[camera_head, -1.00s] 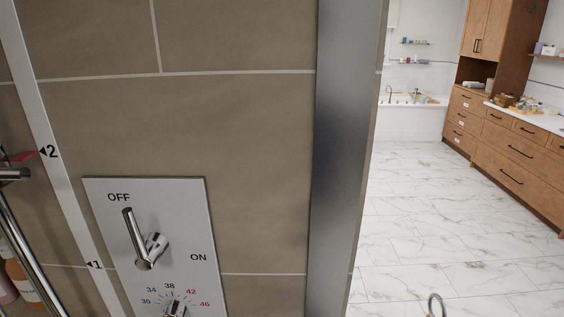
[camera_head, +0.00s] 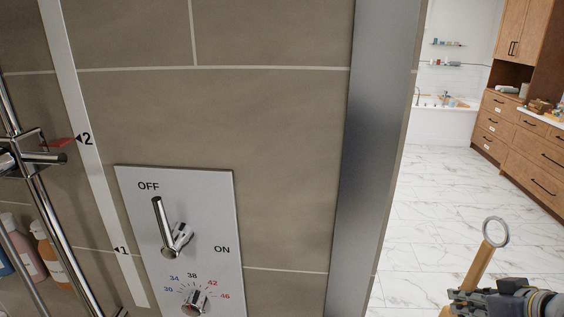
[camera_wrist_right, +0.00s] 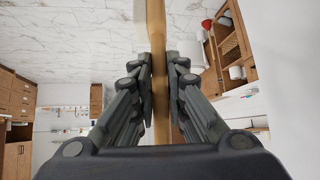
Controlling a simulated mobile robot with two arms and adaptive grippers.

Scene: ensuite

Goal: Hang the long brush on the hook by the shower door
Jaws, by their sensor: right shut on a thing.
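The long brush (camera_head: 478,268) shows at the lower right of the head view as a wooden handle with a metal ring at its top end. My right gripper (camera_head: 462,297) is shut on this handle, which leans with the ring up and to the right. In the right wrist view the handle (camera_wrist_right: 158,50) runs between the two fingers of the right gripper (camera_wrist_right: 161,85). The brush's head is out of view. No hook shows clearly by the metal door-side frame (camera_head: 378,130). My left gripper is not in view.
A shower control panel (camera_head: 185,240) with a lever and dial is on the tiled wall (camera_head: 270,130). Chrome rails (camera_head: 45,205) and bottles (camera_head: 48,252) are at the left. Open marble floor (camera_head: 440,200) and wooden cabinets (camera_head: 520,150) lie beyond the frame at right.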

